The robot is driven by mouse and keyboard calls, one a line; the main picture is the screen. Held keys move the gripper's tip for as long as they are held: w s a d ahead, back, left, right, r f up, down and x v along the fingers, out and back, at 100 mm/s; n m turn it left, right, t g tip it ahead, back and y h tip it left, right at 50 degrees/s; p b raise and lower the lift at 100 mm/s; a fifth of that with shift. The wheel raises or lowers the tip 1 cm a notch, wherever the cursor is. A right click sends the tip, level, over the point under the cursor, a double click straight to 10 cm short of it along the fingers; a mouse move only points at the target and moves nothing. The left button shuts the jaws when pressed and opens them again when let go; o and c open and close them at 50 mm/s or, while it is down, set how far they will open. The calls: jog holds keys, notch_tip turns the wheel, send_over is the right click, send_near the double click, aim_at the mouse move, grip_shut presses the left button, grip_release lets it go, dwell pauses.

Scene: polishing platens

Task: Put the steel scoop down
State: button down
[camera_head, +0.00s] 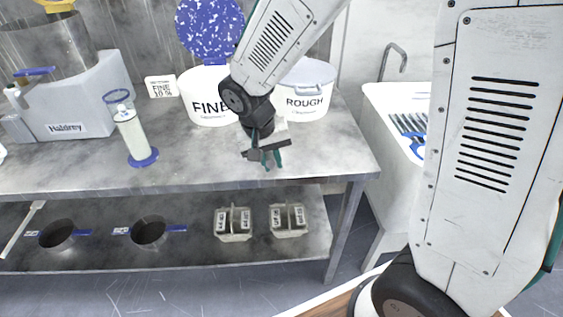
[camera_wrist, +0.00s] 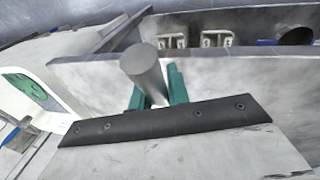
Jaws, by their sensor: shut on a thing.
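My gripper (camera_head: 266,160) hangs over the front right part of the steel bench (camera_head: 330,150), in front of the FINE and ROUGH tubs. In the wrist view its two green fingers (camera_wrist: 157,90) are shut on a grey metal cylinder, which looks like the handle of the steel scoop (camera_wrist: 145,68). The rest of the scoop is hidden or cannot be made out. In the head view the scoop does not show clearly against the gripper. I cannot tell whether it touches the bench.
The FINE tub (camera_head: 206,84) and its blue speckled lid (camera_head: 211,28) stand behind my gripper, with the ROUGH tub (camera_head: 305,102) to the right. A clear cylinder on a blue base (camera_head: 133,135) stands left. The bench between is clear. A sink (camera_head: 385,100) is at right.

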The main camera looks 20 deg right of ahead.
jog(key=d, duration=0.1)
jog(key=w+d, duration=0.1)
jog(key=d, duration=0.1)
jog(key=shift+w+d+f, duration=0.2)
jog(key=shift+w+d, duration=0.05)
jog(key=shift+w, duration=0.15)
jog(key=shift+a+x, duration=0.2)
jog(key=shift+x, duration=0.65)
jog(key=shift+a+x, duration=0.2)
jog(key=shift+x, duration=0.65)
jog(key=shift+f, duration=0.2)
jog(key=c, duration=1.3)
grip_release()
jog(key=shift+c, duration=0.2)
